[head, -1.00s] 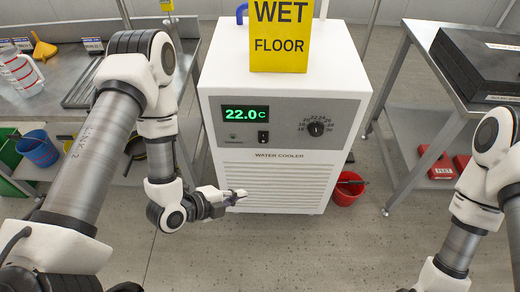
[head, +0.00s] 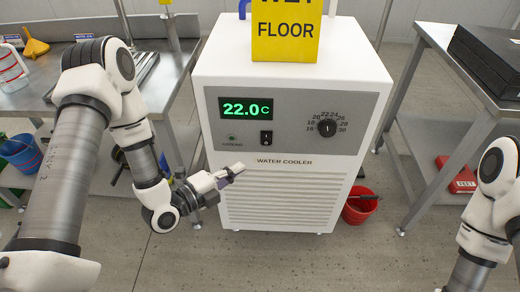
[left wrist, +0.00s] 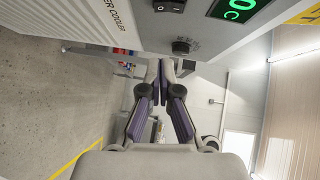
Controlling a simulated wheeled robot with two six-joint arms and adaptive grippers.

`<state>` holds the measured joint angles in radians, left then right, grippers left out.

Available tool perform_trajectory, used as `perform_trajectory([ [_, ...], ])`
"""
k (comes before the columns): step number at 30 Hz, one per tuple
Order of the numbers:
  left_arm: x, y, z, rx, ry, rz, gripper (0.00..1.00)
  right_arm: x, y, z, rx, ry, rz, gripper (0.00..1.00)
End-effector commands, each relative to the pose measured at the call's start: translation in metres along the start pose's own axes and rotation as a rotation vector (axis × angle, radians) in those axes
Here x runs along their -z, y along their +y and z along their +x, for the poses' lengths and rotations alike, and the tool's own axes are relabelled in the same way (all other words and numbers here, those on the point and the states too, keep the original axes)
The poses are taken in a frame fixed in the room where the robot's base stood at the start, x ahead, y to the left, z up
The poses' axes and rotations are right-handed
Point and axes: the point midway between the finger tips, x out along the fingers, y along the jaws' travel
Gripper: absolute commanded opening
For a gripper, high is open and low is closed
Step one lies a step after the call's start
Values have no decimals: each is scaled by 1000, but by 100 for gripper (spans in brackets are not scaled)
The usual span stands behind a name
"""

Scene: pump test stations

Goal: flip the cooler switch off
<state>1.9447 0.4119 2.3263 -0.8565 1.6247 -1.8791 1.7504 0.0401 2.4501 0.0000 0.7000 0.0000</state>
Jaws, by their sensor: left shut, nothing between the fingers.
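The white water cooler (head: 290,140) stands in the middle of the head view, its green display reading 22.0 C. Its black rocker switch (head: 266,138) sits below the display, left of the round dial (head: 327,127). The switch also shows at the top of the left wrist view (left wrist: 168,6); which side is pressed is too small to tell. My left gripper (head: 238,170) is shut and empty. It appears below and left of the switch, apart from it. In the left wrist view its fingertips (left wrist: 159,64) are together. My right gripper is out of view; only its arm shows.
A yellow wet floor sign (head: 286,35) stands on the cooler. A red bucket (head: 358,208) is on the floor to its right. Metal tables stand left and right, the right one bearing a black case (head: 490,50). The floor in front is clear.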

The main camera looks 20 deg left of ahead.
Motion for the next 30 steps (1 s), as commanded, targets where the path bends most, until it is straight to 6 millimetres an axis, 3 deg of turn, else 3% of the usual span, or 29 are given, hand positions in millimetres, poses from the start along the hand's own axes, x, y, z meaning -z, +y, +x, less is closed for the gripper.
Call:
perform_trajectory([
  [11, 2, 1, 82, 3, 4, 5, 0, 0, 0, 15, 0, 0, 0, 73],
  [12, -6, 1, 88, 5, 0, 2, 0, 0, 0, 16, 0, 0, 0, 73],
  [19, -26, 0, 106, 3, 0, 1, 0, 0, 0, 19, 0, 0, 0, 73],
  [30, -28, 2, 108, 4, 0, 3, 0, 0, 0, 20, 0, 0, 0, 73],
])
